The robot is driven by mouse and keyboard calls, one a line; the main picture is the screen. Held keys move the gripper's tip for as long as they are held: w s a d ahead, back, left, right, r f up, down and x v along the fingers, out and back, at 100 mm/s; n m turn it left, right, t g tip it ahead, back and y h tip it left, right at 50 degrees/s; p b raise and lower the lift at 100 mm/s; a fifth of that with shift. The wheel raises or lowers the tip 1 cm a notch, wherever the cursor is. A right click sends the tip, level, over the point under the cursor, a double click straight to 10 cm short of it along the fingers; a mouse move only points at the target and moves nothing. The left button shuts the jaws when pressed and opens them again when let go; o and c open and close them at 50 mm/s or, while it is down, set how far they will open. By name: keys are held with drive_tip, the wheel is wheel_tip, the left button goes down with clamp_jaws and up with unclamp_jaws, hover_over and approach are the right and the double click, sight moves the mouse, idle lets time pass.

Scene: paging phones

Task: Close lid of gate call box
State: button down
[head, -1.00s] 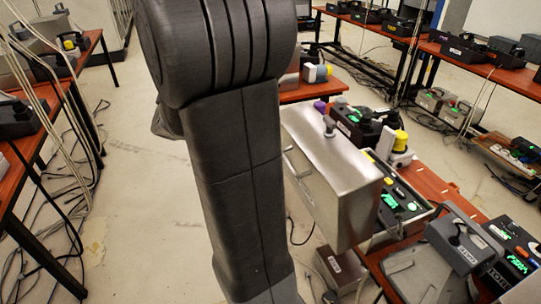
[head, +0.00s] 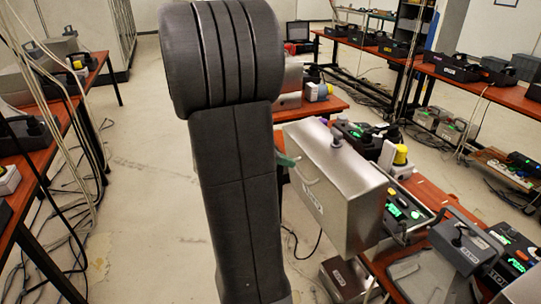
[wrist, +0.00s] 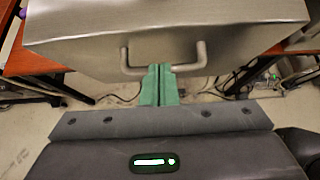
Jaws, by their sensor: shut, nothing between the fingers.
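The big silver metal lid (head: 345,205) stands raised in the middle of the head view, with a small label and a bar handle (head: 300,172) on its left face. To its right shows the box's dark panel with green lights (head: 405,210). In the wrist view the lid (wrist: 220,32) fills the top, with its U-shaped handle (wrist: 198,60) low on it. My gripper (head: 287,160) has green fingers, partly hidden by my arm. In the wrist view my gripper (wrist: 160,72) is shut and empty, its tips overlapping the handle bar; whether they touch it I cannot tell.
A grey device (head: 462,245) and other lit units crowd the red table at right. A metal box (head: 345,277) sits low below the lid. Another red table (head: 318,106) stands behind. The floor (head: 150,190) left of my arm is mostly clear, with cables near the left tables.

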sight(308, 159)
drive_tip(key=shift+w+d+r, duration=0.15)
drive_tip(key=shift+w+d, duration=0.05)
drive_tip(key=shift+d, duration=0.35)
drive_tip(key=shift+w+d+r, duration=0.2)
drive_tip(key=shift+d, duration=0.35)
drive_tip(key=shift+w+d+r, duration=0.15)
drive_tip(key=shift+w+d, duration=0.05)
drive_tip(key=shift+d, duration=0.35)
drive_tip(key=shift+r+p, duration=0.1)
drive_tip(key=shift+p, duration=0.25)
